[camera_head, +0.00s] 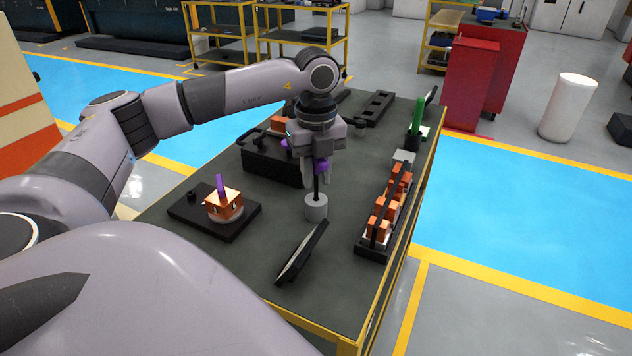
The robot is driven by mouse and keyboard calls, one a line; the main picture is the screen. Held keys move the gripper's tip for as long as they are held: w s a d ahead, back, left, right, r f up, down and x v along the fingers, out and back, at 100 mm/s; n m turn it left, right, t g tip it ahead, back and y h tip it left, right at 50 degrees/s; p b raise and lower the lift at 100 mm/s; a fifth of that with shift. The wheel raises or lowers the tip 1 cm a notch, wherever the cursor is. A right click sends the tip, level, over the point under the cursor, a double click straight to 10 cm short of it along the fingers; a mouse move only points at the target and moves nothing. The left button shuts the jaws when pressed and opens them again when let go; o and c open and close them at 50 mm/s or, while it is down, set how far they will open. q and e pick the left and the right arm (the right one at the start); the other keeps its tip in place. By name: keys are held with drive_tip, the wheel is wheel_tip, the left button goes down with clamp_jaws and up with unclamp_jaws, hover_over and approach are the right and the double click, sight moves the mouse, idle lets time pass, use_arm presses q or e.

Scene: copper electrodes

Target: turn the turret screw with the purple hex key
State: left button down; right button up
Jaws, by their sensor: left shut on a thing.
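My left gripper (318,178) points straight down over the middle of the table. It is shut on the purple hex key (321,165), whose dark shaft runs down to a grey cylinder (316,208). I cannot tell whether the shaft's tip is inside the cylinder or just above it. A copper-orange block (224,206) with an upright purple piece (220,185) sits on a round pale base on a black plate (238,228) to the left. I cannot make out the turret screw for certain. My right gripper is not in view.
A black rack (372,248) of several copper blocks stands along the table's right edge. A black box (272,162) stands behind my gripper. A tilted dark panel (301,252) is in front of the cylinder. A green item (417,118) stands in a dark cup at the back right.

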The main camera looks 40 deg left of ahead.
use_arm(q)
wheel_tip(320, 180, up, 11)
drive_tip(key=shift+d+r, duration=0.1)
drive_tip(key=shift+r, duration=0.05)
drive_tip(key=shift+r+p, duration=1.35)
drive_tip(key=shift+r, duration=1.4)
drive_tip(key=c, duration=1.5)
unclamp_jaws()
clamp_jaws()
